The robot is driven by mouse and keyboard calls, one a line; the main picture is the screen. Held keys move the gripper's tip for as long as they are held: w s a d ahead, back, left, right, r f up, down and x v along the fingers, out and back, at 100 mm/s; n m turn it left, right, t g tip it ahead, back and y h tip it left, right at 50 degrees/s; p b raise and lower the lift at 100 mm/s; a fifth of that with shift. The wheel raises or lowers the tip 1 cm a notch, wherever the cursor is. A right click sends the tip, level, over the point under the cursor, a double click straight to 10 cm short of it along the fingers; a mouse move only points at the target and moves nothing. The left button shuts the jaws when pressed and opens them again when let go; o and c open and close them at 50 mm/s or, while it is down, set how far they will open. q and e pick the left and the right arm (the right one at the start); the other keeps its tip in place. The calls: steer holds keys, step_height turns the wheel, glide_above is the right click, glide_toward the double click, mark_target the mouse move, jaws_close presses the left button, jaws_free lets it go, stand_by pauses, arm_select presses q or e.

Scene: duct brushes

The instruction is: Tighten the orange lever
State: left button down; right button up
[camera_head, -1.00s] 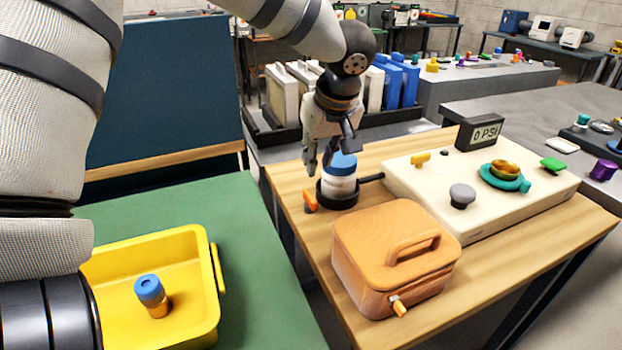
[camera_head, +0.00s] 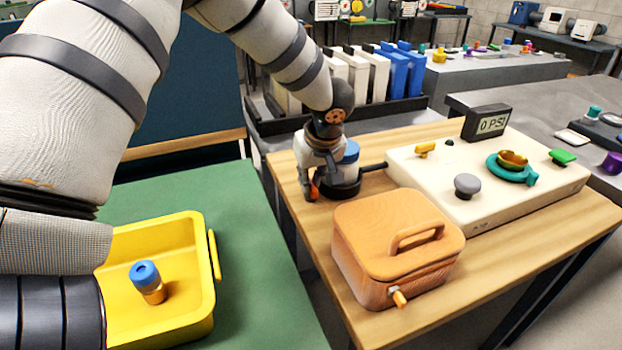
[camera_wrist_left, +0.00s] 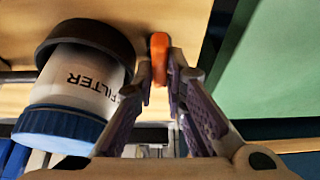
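The orange lever (camera_head: 315,190) sticks out at the left side of a black round holder (camera_head: 343,189) on the wooden table. A white filter canister with a blue cap (camera_head: 349,152) stands in that holder. My left gripper (camera_head: 311,196) reaches down beside the canister, at the lever. In the left wrist view the orange lever (camera_wrist_left: 159,48) lies between the two fingertips (camera_wrist_left: 160,70), which are close together against its sides. The canister, marked FILTER (camera_wrist_left: 92,80), is beside the left finger there. The fingers partly hide the lever in the head view. My right gripper is not in view.
An orange case with a handle (camera_head: 392,243) stands on the table in front of the holder. A cream panel (camera_head: 440,185) with knobs and a gauge reading 0 PSI (camera_head: 489,123) is to the right. A yellow bin (camera_head: 205,308) holding a blue-capped part (camera_head: 148,279) sits on the green table.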

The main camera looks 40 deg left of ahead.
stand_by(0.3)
arm_select(q)
steer(key=n+g, duration=0.1)
steer(key=n, duration=0.3)
steer(key=shift+w+y, duration=0.1)
steer(key=shift+y, duration=0.2)
steer(key=n+g, duration=0.2)
steer(key=n, duration=0.1)
steer(key=shift+f+n+b, duration=0.1)
steer(key=shift+n+b, duration=0.2)
steer(key=n+g, duration=0.1)
steer(key=n, duration=0.1)
steer(key=n+h+b, duration=0.1)
steer(key=n, duration=0.2)
steer(key=shift+a+g, duration=0.1)
steer(key=shift+g, duration=0.3)
steer(key=shift+n+g+h+b, duration=0.45)
steer(key=shift+n+g+h, duration=0.15)
steer(key=shift+n, duration=1.6)
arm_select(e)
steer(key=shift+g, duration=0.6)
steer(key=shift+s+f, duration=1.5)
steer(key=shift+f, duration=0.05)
arm_select(q)
steer(key=shift+n, duration=0.3)
steer(key=c, duration=1.9)
jaws_free()
